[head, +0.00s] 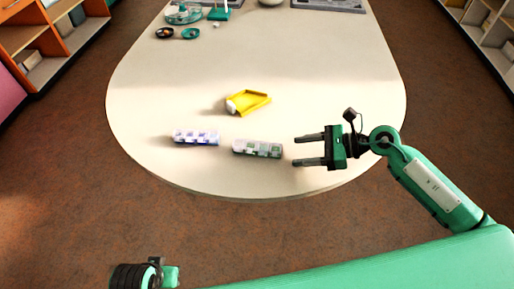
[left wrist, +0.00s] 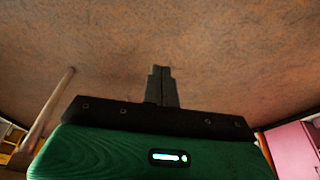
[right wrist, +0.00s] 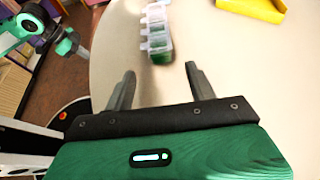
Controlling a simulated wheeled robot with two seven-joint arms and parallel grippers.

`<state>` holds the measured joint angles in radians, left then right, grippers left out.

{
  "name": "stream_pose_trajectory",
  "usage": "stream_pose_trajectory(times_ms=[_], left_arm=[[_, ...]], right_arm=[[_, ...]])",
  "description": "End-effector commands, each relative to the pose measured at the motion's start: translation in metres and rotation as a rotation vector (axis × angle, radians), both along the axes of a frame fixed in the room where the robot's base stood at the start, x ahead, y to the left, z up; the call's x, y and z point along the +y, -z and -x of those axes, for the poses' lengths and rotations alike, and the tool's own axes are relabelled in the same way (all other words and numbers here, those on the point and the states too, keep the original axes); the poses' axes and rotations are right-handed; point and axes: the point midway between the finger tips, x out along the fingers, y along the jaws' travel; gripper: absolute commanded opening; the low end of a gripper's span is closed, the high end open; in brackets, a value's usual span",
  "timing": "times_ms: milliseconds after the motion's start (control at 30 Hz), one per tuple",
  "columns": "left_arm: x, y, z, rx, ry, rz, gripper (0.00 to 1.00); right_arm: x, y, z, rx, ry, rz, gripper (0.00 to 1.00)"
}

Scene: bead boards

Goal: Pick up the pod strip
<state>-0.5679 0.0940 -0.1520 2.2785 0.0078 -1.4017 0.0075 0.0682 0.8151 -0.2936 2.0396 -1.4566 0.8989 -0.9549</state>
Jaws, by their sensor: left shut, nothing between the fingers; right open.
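Two pod strips lie on the pale table. One strip (head: 257,148) has clear pods with green contents, and the other strip (head: 195,137), to its left, has purple-blue contents. My right gripper (head: 296,150) is open and empty, just right of the green strip, with its fingers pointing at it. In the right wrist view the green strip (right wrist: 157,32) lies end-on ahead of the open fingertips (right wrist: 160,70), apart from them. My left gripper (left wrist: 161,70) is shut and empty over the brown floor, away from the table.
A yellow scoop-like tray (head: 249,101) lies behind the strips. Teal and dark items, including a round dish (head: 184,15) and a grey board (head: 328,5), stand at the table's far end. The table middle is clear. Shelves (head: 40,40) stand on both sides.

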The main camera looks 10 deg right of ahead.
Motion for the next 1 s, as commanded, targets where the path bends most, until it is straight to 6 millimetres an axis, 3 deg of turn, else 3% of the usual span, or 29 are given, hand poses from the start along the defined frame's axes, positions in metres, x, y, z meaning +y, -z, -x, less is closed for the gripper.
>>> stream_pose_trajectory(times_ms=[333, 667, 700, 933, 1000], left_arm=[[0.0, 0.014, -0.001, 0.018, 0.0, -0.004, 0.0], [0.0, 0.018, -0.003, 0.018, 0.001, -0.004, 0.0], [0.0, 0.018, -0.003, 0.018, 0.001, -0.004, 0.0], [-0.001, 0.016, -0.003, 0.016, 0.001, -0.003, 0.0], [-0.001, 0.015, -0.003, 0.015, 0.001, -0.003, 0.0]], right_arm=[[0.039, 0.01, -0.015, 0.001, 0.0, -0.004, 0.56], [0.045, 0.015, -0.017, 0.001, 0.002, 0.0, 0.56], [0.045, 0.015, -0.017, 0.001, 0.002, 0.0, 0.54], [0.045, 0.014, -0.017, 0.002, 0.001, -0.001, 0.09], [0.045, 0.014, -0.017, 0.001, 0.001, -0.002, 0.09]])
